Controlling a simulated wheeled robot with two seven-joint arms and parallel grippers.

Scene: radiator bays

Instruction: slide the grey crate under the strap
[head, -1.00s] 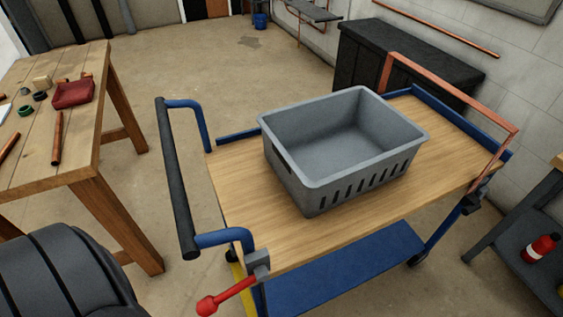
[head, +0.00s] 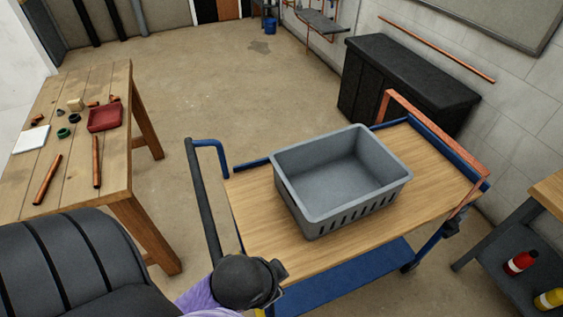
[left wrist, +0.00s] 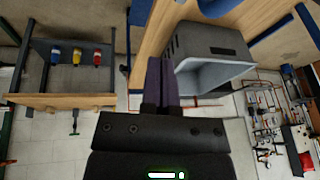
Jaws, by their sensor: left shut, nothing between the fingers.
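The grey crate (head: 335,215) is empty and upright on the wooden deck (head: 262,228) of a blue trolley. It stands near the middle of the deck. The orange strap (head: 437,136) arches over the far right end of the deck, and the crate is apart from it, to its left. My left wrist shows at the bottom of the head view, by the trolley's near left corner; its fingers are not clear there. In the left wrist view my left gripper (left wrist: 160,85) is shut and empty, with the crate (left wrist: 210,45) beyond its fingertips. My right gripper is not in view.
The trolley's dark push handle (head: 203,200) rises at its left end. A wooden workbench (head: 75,160) with pipes and a red tray stands left. A black cabinet (head: 410,85) stands behind the strap, and a shelf with bottles (head: 521,262) is at right. Deck between crate and strap is clear.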

